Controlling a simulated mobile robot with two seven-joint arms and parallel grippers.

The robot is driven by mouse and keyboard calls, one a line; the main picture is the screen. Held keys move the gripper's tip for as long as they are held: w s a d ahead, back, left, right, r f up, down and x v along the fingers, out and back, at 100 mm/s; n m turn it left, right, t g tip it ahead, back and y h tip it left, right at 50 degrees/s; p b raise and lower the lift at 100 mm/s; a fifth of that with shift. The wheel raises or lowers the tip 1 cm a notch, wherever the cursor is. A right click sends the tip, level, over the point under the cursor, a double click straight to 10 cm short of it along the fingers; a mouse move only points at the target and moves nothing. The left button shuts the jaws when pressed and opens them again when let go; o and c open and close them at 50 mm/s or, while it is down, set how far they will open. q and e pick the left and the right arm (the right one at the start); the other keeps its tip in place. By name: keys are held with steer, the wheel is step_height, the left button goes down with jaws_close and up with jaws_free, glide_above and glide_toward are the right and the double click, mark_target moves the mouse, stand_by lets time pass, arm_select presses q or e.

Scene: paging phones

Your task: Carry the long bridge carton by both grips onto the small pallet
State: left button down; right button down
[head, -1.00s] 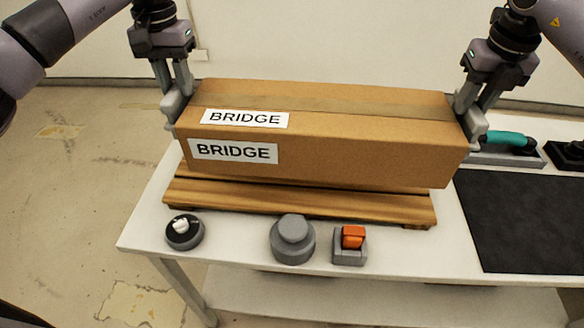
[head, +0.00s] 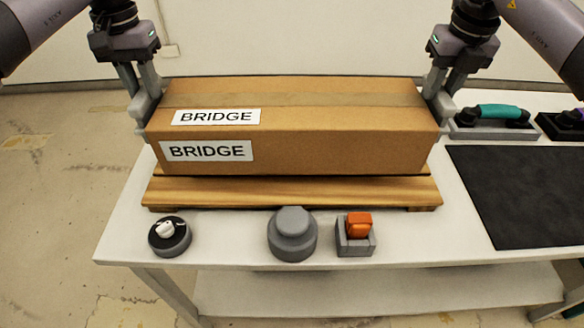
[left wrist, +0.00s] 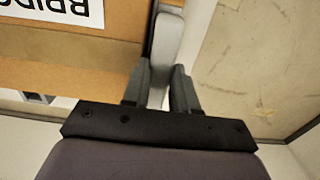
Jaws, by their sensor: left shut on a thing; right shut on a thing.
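The long brown bridge carton (head: 330,150) is level in the head view, with white BRIDGE labels on its top and front. It is over the small wooden pallet (head: 300,192); I cannot tell for sure whether it touches the slats. My left gripper (head: 143,100) is shut on the grey grip at the carton's left end. That grip (left wrist: 166,48) shows between the fingers in the left wrist view, beside the carton (left wrist: 60,62). My right gripper (head: 438,97) is shut on the grip at the right end. The pallet's rear is hidden by the carton.
In front of the pallet stand a round black dial with a white knob (head: 169,236), a grey stepped cylinder (head: 292,235) and a grey block with an orange top (head: 355,232). A dark mat (head: 520,190) and a teal-handled tool (head: 497,115) lie to the right on the white table (head: 225,242).

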mark_target(152, 111)
arm_select(q)
steer(key=shift+f, duration=0.2)
arm_select(e)
steer(key=shift+f, duration=0.25)
